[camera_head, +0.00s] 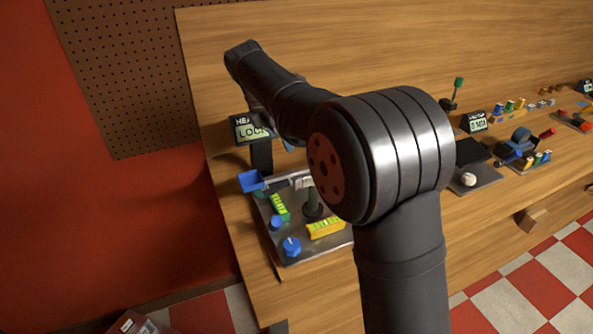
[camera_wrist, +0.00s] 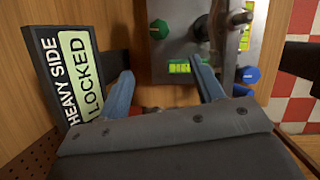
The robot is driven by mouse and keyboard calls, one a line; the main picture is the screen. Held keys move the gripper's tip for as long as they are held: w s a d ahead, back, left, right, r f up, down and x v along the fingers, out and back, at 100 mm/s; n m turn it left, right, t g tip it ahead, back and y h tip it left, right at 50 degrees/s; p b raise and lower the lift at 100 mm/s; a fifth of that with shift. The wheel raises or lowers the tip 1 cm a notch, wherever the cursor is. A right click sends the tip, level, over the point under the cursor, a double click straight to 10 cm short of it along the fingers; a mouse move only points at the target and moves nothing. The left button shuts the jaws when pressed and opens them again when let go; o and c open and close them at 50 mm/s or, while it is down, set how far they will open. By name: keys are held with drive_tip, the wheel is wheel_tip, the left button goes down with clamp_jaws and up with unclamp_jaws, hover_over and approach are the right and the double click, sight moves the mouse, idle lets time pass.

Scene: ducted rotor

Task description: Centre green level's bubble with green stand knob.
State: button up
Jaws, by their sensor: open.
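The green knob (camera_wrist: 159,29) sits on the grey metal stand plate (camera_wrist: 172,8) in the wrist view. The green level (camera_wrist: 180,68) lies below the knob there, partly covered by my right finger. It also shows on the stand in the head view (camera_head: 279,206). Its bubble is too small to place. My gripper (camera_wrist: 158,72) is open and empty. Its blue fingers are spread apart, and the knob shows beyond their tips, not between them. Contact with the stand cannot be judged. In the head view my own arm hides much of the gripper area.
The sign (camera_wrist: 68,75) reading "HEAVY SIDE LOCKED" stands close left in the wrist view. Other devices, including a black-and-grey unit (camera_head: 480,178), lie farther right.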

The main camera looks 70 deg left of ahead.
drive_tip(key=shift+n+t, duration=0.3)
drive_tip(key=shift+n, duration=0.4)
drive_tip(key=x, duration=1.1)
drive_tip(key=s+x, duration=0.1)
drive_tip(key=x, duration=0.5)
drive_tip(key=shift+f, duration=0.2)
drive_tip(key=shift+c, duration=0.4)
drive_tip(key=c, duration=0.9)
